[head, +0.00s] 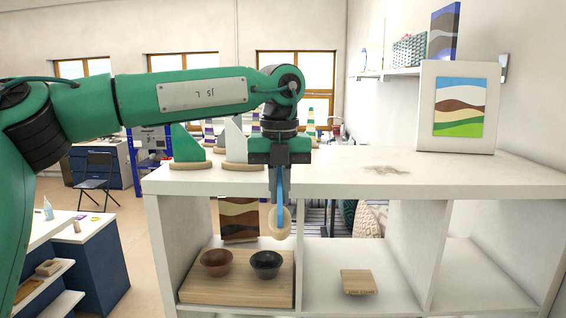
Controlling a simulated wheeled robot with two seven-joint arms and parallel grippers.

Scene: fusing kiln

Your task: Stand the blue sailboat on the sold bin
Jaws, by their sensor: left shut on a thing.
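My left gripper (280,162) points down in front of the white shelf unit and is shut on the blue sailboat. The sailboat's narrow blue sail (281,186) hangs below the jaws. Its round pale wooden base (279,222) is at the lower end, facing toward me. The jaws hide the sail's upper part. The boat hangs before the left compartment's right side, apart from the bowls. I cannot tell which thing is the sold bin. A small wooden block (359,282) with unreadable lettering lies in the middle compartment. My right gripper is not in view.
A green sailboat (187,146) and a white sailboat (236,142) stand on the shelf top (440,172). A wooden board (230,293) below holds a brown bowl (216,262) and a dark bowl (266,263). A framed landscape (459,108) stands at right. The right compartment is empty.

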